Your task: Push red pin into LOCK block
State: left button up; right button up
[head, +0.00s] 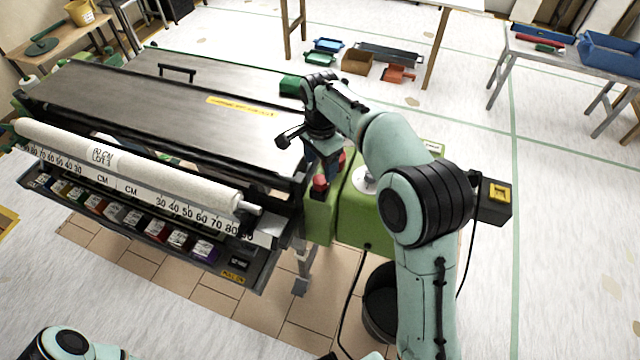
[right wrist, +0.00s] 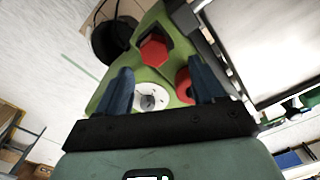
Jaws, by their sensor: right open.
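My right gripper (head: 327,160) is open above the green end housing (head: 322,222) of the pasting machine. In the right wrist view its two blue fingers (right wrist: 160,78) stand apart with nothing held between them. A red hexagonal knob (right wrist: 153,50) lies beyond the fingertips; a red knob also shows in the head view (head: 319,186). A second red round part (right wrist: 184,86) sits by the right finger and is partly covered by it. A white disc (right wrist: 151,96) lies beside the left finger. I cannot tell which red part is the pin, and no LOCK lettering is readable. My left gripper is out of view.
The machine's dark top (head: 150,95) and white paper roll (head: 125,160) lie left of my right arm. A black bucket (head: 380,298) stands on the floor below the housing. Trays and a brown box (head: 357,62) lie behind. The floor at right is mostly clear.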

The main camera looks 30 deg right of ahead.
aim_at(321, 178)
jog(key=f, duration=0.3)
jog(key=shift+s+f+b, duration=0.35)
jog(key=shift+s+f, duration=0.05)
jog(key=shift+f, duration=0.65)
jog(key=c, duration=1.1)
